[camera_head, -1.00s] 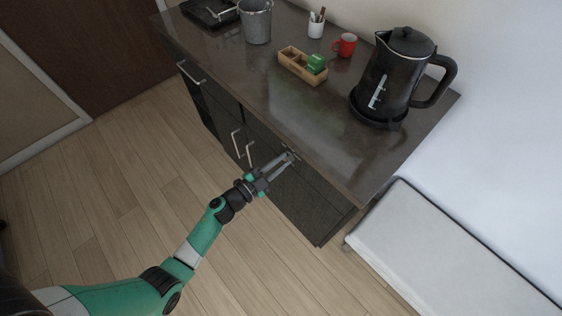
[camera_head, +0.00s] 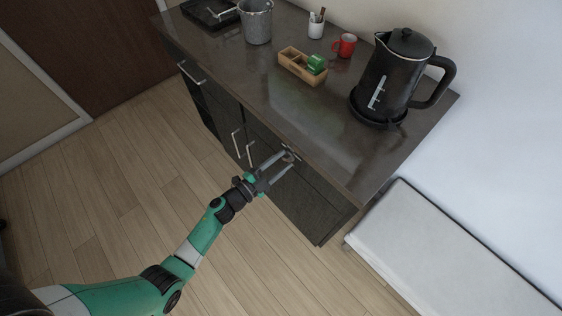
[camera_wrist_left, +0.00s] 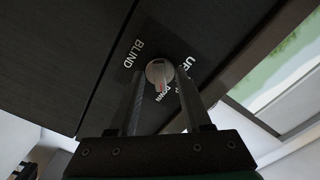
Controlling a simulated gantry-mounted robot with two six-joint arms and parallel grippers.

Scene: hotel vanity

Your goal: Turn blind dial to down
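The blind dial (camera_wrist_left: 159,72) is a small round light-grey knob on the dark cabinet front. It sits among the printed words BLIND, UP and DOWN in the left wrist view. A red mark on its bar shows at its lower edge, toward the word DOWN. In the head view the dial (camera_head: 289,156) is a small pale spot under the counter edge. My left gripper (camera_head: 284,159) is open, one finger on each side of the dial. In the left wrist view my left gripper (camera_wrist_left: 159,77) shows a gap between each finger and the knob. My right gripper is not in view.
The dark counter (camera_head: 250,95) overhangs the cabinet just above my gripper. On it stand a black kettle (camera_head: 392,80), a wooden box (camera_head: 292,63), a red mug (camera_head: 346,44) and a metal bucket (camera_head: 257,22). Door handles (camera_head: 236,144) stick out left of my gripper. The floor is clear.

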